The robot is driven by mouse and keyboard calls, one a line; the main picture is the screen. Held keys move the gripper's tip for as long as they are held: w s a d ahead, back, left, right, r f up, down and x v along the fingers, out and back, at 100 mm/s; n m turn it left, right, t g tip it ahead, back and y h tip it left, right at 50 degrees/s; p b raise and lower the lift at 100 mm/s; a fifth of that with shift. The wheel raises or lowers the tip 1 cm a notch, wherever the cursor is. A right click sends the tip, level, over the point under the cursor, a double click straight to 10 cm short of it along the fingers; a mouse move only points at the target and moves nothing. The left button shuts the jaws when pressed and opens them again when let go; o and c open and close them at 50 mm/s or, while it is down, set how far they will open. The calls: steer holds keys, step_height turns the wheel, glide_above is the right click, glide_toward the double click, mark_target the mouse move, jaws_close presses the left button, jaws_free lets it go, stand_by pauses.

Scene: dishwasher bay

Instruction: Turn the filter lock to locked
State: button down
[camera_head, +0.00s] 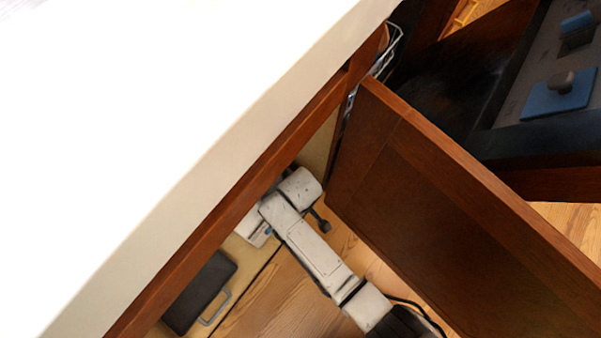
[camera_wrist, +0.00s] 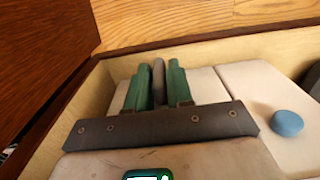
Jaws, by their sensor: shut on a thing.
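My gripper (camera_wrist: 158,85) shows in the wrist view with two green fingers, shut on a narrow grey upright piece (camera_wrist: 158,72). I cannot tell for sure whether this piece is the filter lock's handle. Its lower part is hidden behind the dark grey bar of my gripper. A white surface with a round blue cap (camera_wrist: 287,123) lies to the right of the fingers, apart from them. In the head view my white arm reaches under the counter edge, and my fingertips are hidden there. No lock marking can be read.
A brown wooden door (camera_head: 430,200) stands open close to the right of my arm. The white counter (camera_head: 150,130) overhangs on the left. A black box with a metal handle (camera_head: 198,293) is at lower left. Blue plates with grey knobs (camera_head: 560,92) are at upper right.

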steer(key=shift+d+r+p, duration=0.1)
steer(key=shift+r+p, duration=0.05)
steer(key=shift+p, duration=0.2)
steer(key=shift+g+y+p, duration=0.3)
steer(key=shift+g+y, duration=0.2)
steer(key=shift+g, duration=0.1)
steer(key=shift+f, duration=0.2)
steer(key=c, duration=1.1)
jaws_free()
steer(key=shift+o, duration=0.2)
step_height(320, 180, up, 8)
steer(key=p, duration=0.4)
steer(key=shift+w+d+f, duration=0.25)
steer(key=shift+w, duration=0.15)
